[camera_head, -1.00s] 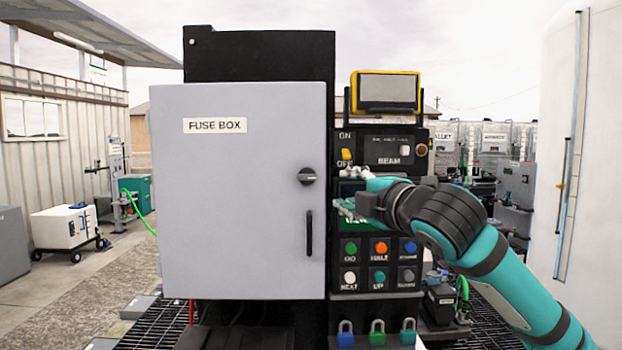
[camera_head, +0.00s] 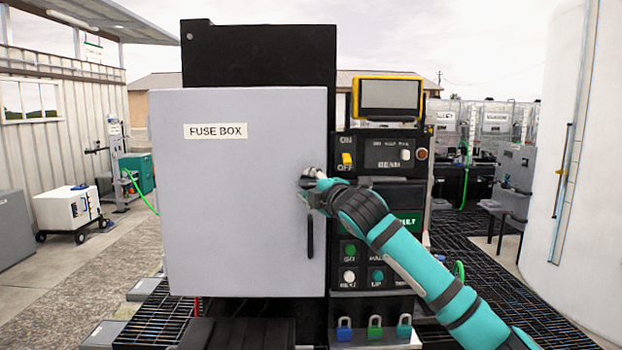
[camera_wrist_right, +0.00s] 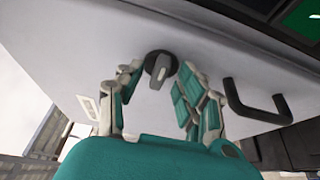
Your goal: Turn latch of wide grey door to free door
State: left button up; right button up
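The wide grey door (camera_head: 230,220) labelled FUSE BOX stands shut on the black cabinet. Its round dark latch (camera_wrist_right: 160,68) with a grey grip bar shows in the right wrist view, between the fingertips of my right gripper (camera_wrist_right: 157,82). The fingers are spread on both sides of the latch, with a gap visible. In the head view my right gripper (camera_head: 312,180) covers the latch at the door's right edge. The black door handle (camera_head: 310,233) is just below; it also shows in the right wrist view (camera_wrist_right: 258,110). My left gripper is not in view.
A control panel (camera_head: 385,165) with switches and buttons stands right of the door, partly behind my right arm. A yellow-framed screen (camera_head: 388,94) sits above it. Padlocks (camera_head: 375,327) hang below. The space before the door's left part is clear.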

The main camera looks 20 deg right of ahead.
jog(key=c, duration=0.6)
jog(key=shift+r, duration=0.2)
grip_shut()
